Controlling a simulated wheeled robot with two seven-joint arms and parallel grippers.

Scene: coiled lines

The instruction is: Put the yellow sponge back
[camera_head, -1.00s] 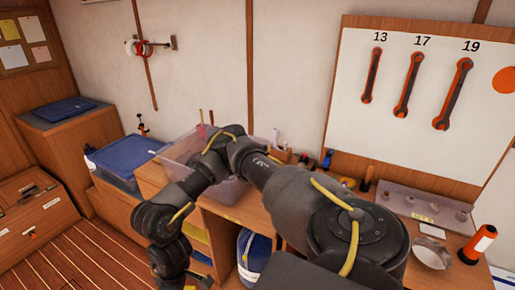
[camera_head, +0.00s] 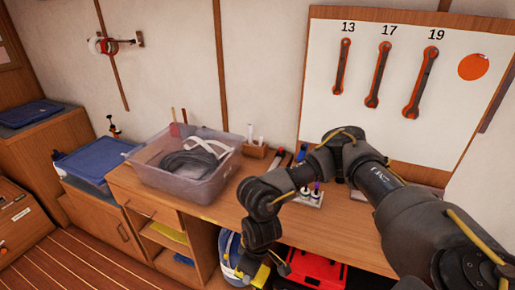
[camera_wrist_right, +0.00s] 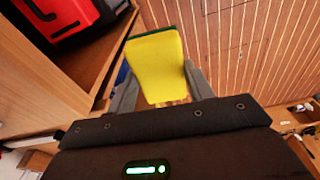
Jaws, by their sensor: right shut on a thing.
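The yellow sponge (camera_wrist_right: 157,62), with a dark green edge, is between the two fingers of my right gripper (camera_wrist_right: 160,84) in the right wrist view. The gripper is shut on it, and the sponge sticks out past the fingertips over the plank floor. In the head view my right arm bends down in front of the bench, with its gripper (camera_head: 258,277) low at the bottom edge, beside the open shelf space. A bit of yellow shows there, but the sponge is mostly hidden. My left gripper is not in view.
A red case (camera_head: 314,270) sits in the open space under the bench, with a blue and white container (camera_head: 232,252) beside it. Yellow and blue flat items lie on shelves (camera_head: 168,234) to the left. A clear bin (camera_head: 190,175) stands on the bench top.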

